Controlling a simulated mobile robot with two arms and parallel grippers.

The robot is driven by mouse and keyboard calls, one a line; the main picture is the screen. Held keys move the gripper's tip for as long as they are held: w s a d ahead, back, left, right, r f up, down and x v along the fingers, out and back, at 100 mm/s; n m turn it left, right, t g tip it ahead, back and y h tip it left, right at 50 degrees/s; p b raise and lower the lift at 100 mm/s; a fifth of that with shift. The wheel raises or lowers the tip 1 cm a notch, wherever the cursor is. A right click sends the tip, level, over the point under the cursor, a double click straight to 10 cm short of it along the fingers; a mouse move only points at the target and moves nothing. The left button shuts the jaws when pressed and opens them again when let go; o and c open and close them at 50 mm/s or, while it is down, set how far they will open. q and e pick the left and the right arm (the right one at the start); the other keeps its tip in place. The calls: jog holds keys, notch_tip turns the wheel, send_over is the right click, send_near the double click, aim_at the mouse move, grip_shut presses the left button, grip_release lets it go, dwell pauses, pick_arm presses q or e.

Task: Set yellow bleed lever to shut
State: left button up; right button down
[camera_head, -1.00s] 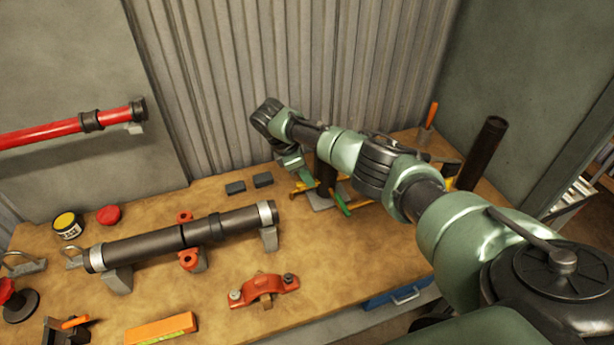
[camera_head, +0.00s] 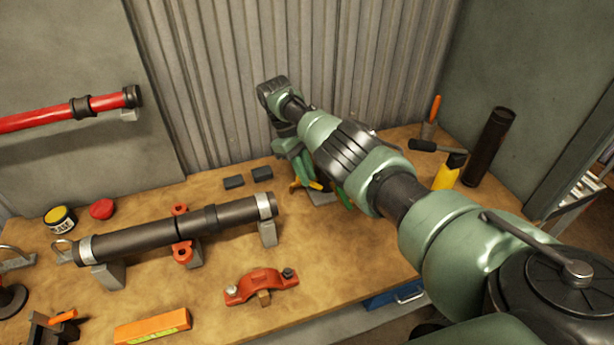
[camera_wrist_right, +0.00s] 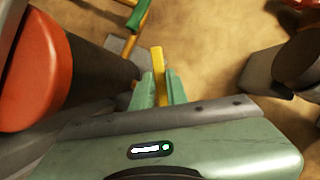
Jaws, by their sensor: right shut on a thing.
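The yellow bleed lever (camera_wrist_right: 158,62) shows in the right wrist view as a short yellow bar. My right gripper (camera_wrist_right: 160,88) has its green fingers shut on the lever, whose end sticks out past the fingertips. In the head view my right gripper (camera_head: 303,172) is at the far side of the bench, with yellow parts showing beside and below it. A green-handled lever (camera_head: 343,198) sits just right of it and also shows in the wrist view (camera_wrist_right: 138,16). My right arm hides most of the riser fitting. My left gripper is not in view.
A dark pipe (camera_head: 150,231) lies on supports at the left. A red coupling (camera_head: 262,285) and an orange level (camera_head: 152,327) lie in front. Two black blocks (camera_head: 262,174) lie near the corrugated wall. A yellow bottle (camera_head: 448,172) and an upright dark tube (camera_head: 490,147) stand at the right.

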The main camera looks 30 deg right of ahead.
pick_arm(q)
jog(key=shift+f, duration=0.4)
pick_arm(e)
jog(key=shift+a+m+y, duration=0.15)
jog(key=shift+m+y, duration=0.15)
jog(key=shift+m, duration=0.2)
pick_arm(q)
jog(key=shift+b, duration=0.3)
pick_arm(e)
jog(key=shift+r, duration=0.1)
jog(key=c, duration=1.4)
grip_release()
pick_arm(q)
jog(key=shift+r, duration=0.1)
